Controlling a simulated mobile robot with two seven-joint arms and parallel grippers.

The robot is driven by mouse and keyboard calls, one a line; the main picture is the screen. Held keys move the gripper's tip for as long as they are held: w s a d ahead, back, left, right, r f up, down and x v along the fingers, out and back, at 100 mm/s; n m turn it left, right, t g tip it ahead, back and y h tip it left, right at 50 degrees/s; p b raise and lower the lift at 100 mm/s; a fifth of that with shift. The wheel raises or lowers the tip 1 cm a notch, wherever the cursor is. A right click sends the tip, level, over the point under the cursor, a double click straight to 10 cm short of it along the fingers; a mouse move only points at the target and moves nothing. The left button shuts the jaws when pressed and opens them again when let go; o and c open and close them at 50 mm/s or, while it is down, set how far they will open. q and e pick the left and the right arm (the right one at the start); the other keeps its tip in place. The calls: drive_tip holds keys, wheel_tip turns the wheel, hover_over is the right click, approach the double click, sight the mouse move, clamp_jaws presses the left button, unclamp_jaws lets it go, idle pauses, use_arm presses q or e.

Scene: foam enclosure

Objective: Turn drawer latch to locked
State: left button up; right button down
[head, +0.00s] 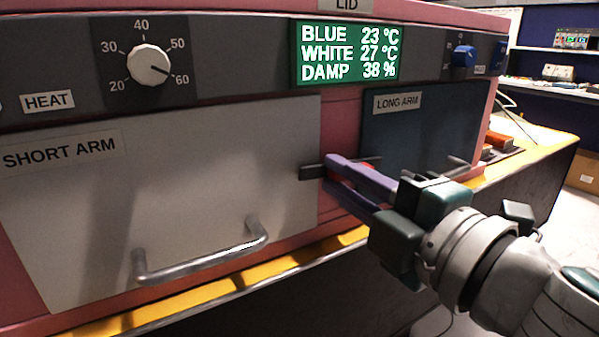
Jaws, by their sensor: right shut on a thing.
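The drawer latch (311,172) is a small dark bar lying about level at the right edge of the light grey SHORT ARM drawer (190,180); its left end overlaps the drawer face. My right gripper (332,170), with purple fingers, comes in from the right and is shut on the latch. The fingers hide part of the latch, and a bit of red shows between them. The SHORT ARM drawer looks closed, with a metal bar handle (205,262) low on its face. My left gripper is not in view.
A dark blue LONG ARM drawer (415,125) is right of the latch, partly behind my right gripper. Above are a HEAT dial (148,64), a green display (346,54) and a blue knob (463,56). A yellow ledge (290,255) runs below.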

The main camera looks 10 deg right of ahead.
drive_tip(key=shift+f+n, duration=0.1)
drive_tip(key=shift+n, duration=0.4)
drive_tip(key=c, duration=0.9)
unclamp_jaws()
drive_tip(key=b+v, duration=0.1)
drive_tip(key=v, duration=0.9)
drive_tip(key=shift+b, duration=0.35)
